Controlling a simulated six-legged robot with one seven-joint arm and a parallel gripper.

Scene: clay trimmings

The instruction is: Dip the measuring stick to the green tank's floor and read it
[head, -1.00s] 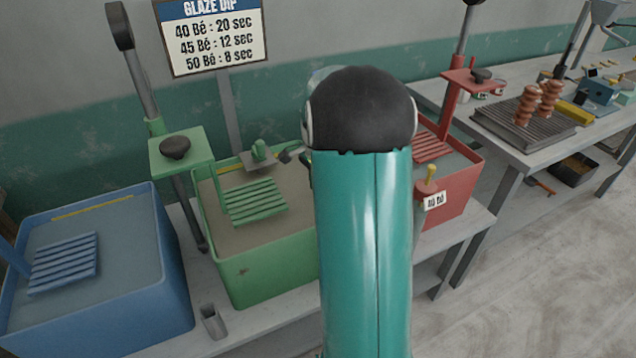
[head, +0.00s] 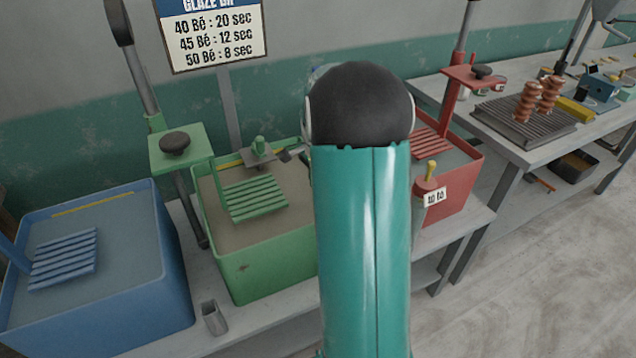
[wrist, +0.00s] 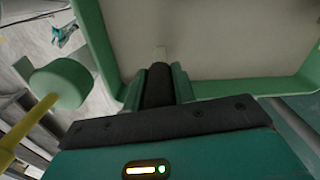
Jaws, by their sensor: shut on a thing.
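The green tank (head: 265,270) stands between the blue and red tanks, holding brownish-grey liquid with a green slatted rack (head: 255,200) at its surface. The wrist view looks onto that liquid and the tank's green rim (wrist: 225,88). My gripper (wrist: 158,72) is over the tank, its fingers shut on a dark round grip, which I take as the measuring stick (wrist: 158,88). A short pale strip shows just beyond the grip. The stick's lower end and any scale are hidden. In the head view my arm hides the gripper and the tank's right side.
A blue tank (head: 100,295) is at left and a red tank (head: 455,195) at right. A green lift post with a black knob (head: 175,143) stands beside the green tank. A green round piece (wrist: 62,84) with a yellow rod is close left of my gripper. A dip-time sign (head: 210,30) hangs behind.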

